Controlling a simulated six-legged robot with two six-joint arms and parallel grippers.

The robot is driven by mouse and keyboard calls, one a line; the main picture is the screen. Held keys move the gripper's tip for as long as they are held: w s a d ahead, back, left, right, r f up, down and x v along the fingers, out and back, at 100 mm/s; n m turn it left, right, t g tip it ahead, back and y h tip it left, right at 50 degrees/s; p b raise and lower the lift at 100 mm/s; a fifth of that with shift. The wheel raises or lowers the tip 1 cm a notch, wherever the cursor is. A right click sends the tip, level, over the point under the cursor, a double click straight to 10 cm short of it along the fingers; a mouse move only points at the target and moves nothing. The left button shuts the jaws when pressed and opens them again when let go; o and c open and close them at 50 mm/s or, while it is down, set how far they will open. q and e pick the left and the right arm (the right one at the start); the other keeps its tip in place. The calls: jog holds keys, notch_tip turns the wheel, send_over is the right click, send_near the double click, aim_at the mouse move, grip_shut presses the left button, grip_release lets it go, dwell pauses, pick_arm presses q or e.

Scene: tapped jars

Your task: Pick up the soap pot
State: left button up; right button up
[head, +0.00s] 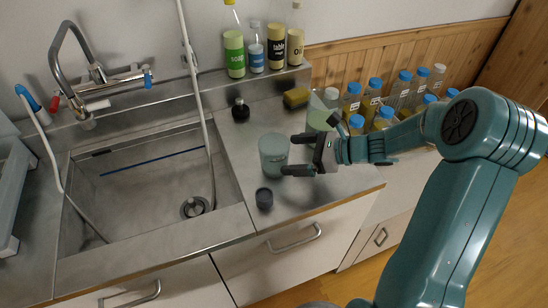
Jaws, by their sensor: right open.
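A pale teal pot (273,155) stands upright on the steel counter, right of the sink. I read no label on it, so I cannot tell for sure that it is the soap pot. My right gripper (299,154) is open at the pot's right side, with its fingers pointing left towards it. The fingertips are at or very near the pot's right edge; I cannot tell whether they touch. A bottle with a green "soap" label (234,54) stands on the back ledge. My left gripper is not in view.
A small dark pot (264,198) stands near the front edge, and a dark stopper-like item (240,110) behind. A pale green jar (320,121) stands behind my gripper. Several capped bottles (371,99) stand at right. The sink (150,185) lies left.

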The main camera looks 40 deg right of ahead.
aim_at(275, 156)
jog(key=x, duration=0.6)
jog(key=shift+s+a, duration=0.15)
jog(key=shift+a, duration=0.1)
jog(key=c, duration=0.9)
jog(key=shift+r, duration=0.1)
jog(key=shift+c, duration=0.2)
notch_tip(275, 156, up, 20)
jog(key=p, duration=0.3)
